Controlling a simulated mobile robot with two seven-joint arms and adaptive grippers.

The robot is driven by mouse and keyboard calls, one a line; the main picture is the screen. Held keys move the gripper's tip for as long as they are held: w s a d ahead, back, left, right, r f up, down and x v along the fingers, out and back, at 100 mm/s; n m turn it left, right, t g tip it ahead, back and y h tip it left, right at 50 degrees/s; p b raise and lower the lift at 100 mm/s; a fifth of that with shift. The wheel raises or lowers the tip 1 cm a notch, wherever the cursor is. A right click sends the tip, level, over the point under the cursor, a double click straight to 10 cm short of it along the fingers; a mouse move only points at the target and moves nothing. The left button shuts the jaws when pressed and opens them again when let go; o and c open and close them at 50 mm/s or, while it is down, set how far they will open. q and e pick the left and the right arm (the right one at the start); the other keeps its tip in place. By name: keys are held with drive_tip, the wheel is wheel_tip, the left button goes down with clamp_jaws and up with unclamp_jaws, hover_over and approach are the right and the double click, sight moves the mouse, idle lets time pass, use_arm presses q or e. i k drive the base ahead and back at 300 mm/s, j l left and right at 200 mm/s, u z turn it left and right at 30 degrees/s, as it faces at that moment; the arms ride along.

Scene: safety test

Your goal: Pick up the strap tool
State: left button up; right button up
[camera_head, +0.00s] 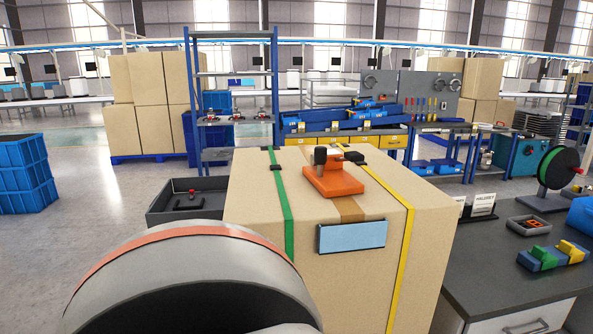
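The strap tool is most likely the orange device (334,181) with a dark grey and black upper part. It lies on top of a large cardboard box (259,207), near the middle of the picture. A green strap (284,215) and a yellow strap (407,235) run over the box on either side of the tool. A large white and grey rounded part with an orange band, likely my own arm, fills the lower left foreground. Neither of my grippers shows, and nothing is seen touching the tool.
A dark grey open tray (160,216) with small items stands left behind the box. A dark workbench (497,282) at right holds a small tray (529,225), green and yellow tools (553,256) and a green spool (559,167). Blue crates (24,173) stand far left; the floor between is open.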

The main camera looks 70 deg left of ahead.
sight(329, 177)
drive_tip(key=u, duration=2)
drive_tip(key=l+u, duration=0.1)
drive_tip(key=l, duration=1.4)
drive_tip(key=k, duration=0.05)
